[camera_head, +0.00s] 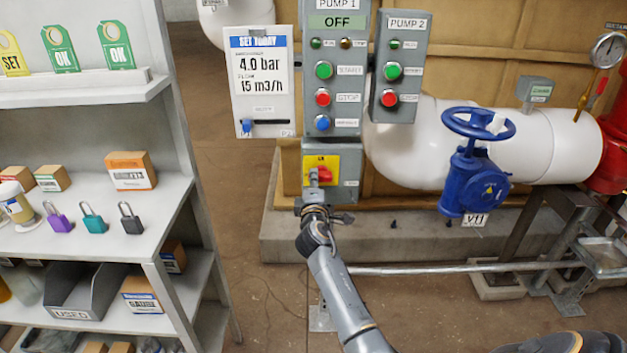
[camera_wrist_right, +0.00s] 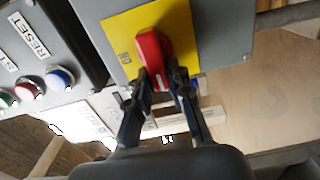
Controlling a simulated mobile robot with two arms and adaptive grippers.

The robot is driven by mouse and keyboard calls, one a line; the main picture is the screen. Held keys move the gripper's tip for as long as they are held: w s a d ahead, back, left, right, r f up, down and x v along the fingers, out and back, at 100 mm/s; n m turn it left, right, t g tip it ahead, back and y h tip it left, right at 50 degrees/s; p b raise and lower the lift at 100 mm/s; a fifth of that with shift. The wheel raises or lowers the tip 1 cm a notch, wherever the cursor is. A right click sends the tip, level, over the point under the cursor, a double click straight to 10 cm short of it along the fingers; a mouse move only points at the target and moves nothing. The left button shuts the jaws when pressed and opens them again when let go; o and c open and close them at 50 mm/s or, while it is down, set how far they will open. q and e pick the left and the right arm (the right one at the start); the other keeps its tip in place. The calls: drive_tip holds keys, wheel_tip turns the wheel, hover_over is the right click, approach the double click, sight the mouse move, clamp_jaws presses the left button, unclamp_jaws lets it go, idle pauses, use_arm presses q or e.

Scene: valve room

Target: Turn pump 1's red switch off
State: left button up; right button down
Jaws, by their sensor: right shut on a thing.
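Pump 1's red switch (camera_head: 324,174) sits on a yellow plate (camera_head: 311,165) on the grey box below the PUMP 1 panel. My right gripper (camera_head: 313,188) reaches up to it from below. In the right wrist view the red switch (camera_wrist_right: 152,50) stands out from the yellow plate, and the two fingers of my right gripper (camera_wrist_right: 164,84) are closed on either side of its near end. The letters ON show on the plate left of the switch. The PUMP 1 display (camera_head: 337,22) reads OFF. My left gripper is not in view.
The PUMP 1 button panel (camera_head: 348,72) is above the switch, with PUMP 2's panel (camera_head: 397,65) to its right. A notice board (camera_head: 264,80) hangs at left. A blue valve wheel (camera_head: 478,123) and white pipe stand right. A shelf (camera_head: 150,218) fills the left side.

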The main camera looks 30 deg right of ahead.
drive_tip(key=shift+d+r, duration=0.15)
drive_tip(key=c, duration=1.5)
unclamp_jaws()
drive_tip(key=shift+o, duration=1.4)
drive_tip(key=shift+d, duration=0.1)
drive_tip(key=v, duration=1.2)
drive_tip(key=shift+w+f, duration=0.1)
drive_tip(key=shift+f, duration=0.15)
